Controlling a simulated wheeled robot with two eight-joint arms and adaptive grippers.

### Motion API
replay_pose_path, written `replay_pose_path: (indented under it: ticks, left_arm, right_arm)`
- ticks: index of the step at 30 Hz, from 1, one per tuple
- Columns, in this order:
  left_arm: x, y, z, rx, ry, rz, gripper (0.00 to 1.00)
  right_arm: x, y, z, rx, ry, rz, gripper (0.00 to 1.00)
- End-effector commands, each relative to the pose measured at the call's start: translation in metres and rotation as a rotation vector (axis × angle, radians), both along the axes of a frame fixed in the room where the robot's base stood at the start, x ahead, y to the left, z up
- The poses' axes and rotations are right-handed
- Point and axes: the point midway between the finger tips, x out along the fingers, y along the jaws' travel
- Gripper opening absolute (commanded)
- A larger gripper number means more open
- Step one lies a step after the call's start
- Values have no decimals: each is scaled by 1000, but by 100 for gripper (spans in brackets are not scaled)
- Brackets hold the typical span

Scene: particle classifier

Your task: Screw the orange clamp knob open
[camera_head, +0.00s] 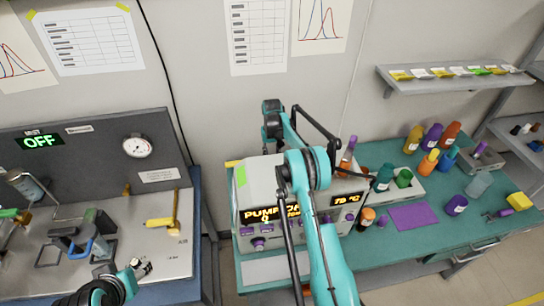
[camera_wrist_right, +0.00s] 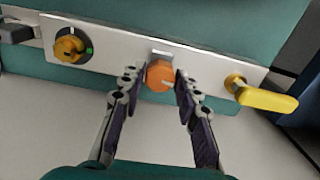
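The orange clamp knob (camera_wrist_right: 160,75) is a faceted knob on a pale metal plate, in the upper middle of the right wrist view. My right gripper (camera_wrist_right: 161,80) points at it, with one finger on each side of the knob. The fingers are apart, and narrow gaps seem to show beside the knob; contact is not clear. In the head view my right arm reaches up over the pump unit (camera_head: 258,195), and I cannot make out the knob or gripper there. My left gripper (camera_head: 139,268) is at lower left, apart from the knob; its fingers are too small to read.
The metal plate also carries a round yellow knob (camera_wrist_right: 70,46) at left and a yellow lever (camera_wrist_right: 266,98) at right. In the head view, a panel with a yellow valve handle (camera_head: 163,222) is at left. Several bottles stand on the teal bench (camera_head: 432,240) at right.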

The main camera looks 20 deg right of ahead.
Motion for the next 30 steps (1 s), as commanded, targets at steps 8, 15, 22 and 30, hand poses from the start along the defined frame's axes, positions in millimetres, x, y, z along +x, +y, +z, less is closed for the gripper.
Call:
replay_pose_path:
  ticks: [8, 15, 22, 30]
  left_arm:
    - [0, 0, 0, 0, 0, 0, 53]
    - [0, 0, -3, 0, 0, 0, 53]
    - [0, 0, -9, 0, 0, 0, 53]
    - [0, 0, -15, 0, 0, 0, 53]
  right_arm:
    - [0, 0, 0, 0, 1, 5, 3]
    - [0, 0, -1, 0, 1, 72, 3]
    - [0, 0, -1, 0, 1, 234, 3]
    - [0, -1, -1, 0, 1, 487, 3]
